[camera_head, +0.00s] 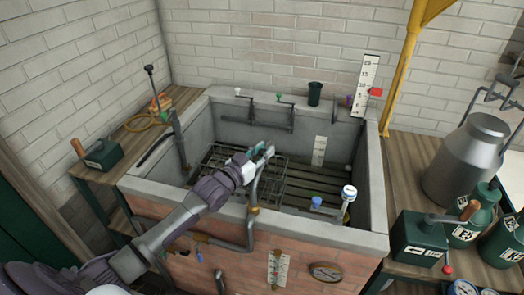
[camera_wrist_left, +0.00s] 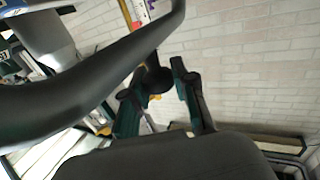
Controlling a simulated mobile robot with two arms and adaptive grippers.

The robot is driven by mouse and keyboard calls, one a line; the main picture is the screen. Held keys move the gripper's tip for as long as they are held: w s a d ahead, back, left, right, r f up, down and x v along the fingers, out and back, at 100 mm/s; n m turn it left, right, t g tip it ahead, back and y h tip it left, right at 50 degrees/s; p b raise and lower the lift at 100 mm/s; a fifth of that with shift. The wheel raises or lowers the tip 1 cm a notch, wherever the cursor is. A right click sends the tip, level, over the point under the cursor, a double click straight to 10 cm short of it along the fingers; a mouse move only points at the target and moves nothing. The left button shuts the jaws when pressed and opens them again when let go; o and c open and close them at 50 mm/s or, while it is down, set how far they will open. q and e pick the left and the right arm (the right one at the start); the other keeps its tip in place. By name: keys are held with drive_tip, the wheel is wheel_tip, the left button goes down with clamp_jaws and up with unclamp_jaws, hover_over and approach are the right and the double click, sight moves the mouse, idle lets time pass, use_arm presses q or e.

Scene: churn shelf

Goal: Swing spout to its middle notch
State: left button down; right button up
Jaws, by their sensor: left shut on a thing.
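The spout (camera_head: 256,188) is a bent grey pipe that rises from a brass joint (camera_head: 253,210) at the front rim of the brick-faced basin. Its upper end reaches back over the basin to my left gripper (camera_head: 263,152). The gripper's teal fingers are shut on the spout near that end. Notch marks on the spout cannot be made out. My right gripper is not in view.
The basin rim (camera_head: 140,187) surrounds slatted racks (camera_head: 290,185). A white-capped post (camera_head: 348,195) and a blue-capped item (camera_head: 316,202) stand at the right front inside. A milk churn (camera_head: 465,160) and a green lever box (camera_head: 418,240) stand on the right bench.

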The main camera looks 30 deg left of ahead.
use_arm(q)
drive_tip(key=shift+f, duration=0.1)
drive_tip(key=c, duration=0.9)
unclamp_jaws()
drive_tip(key=shift+s, duration=0.1)
drive_tip(key=v, duration=1.2)
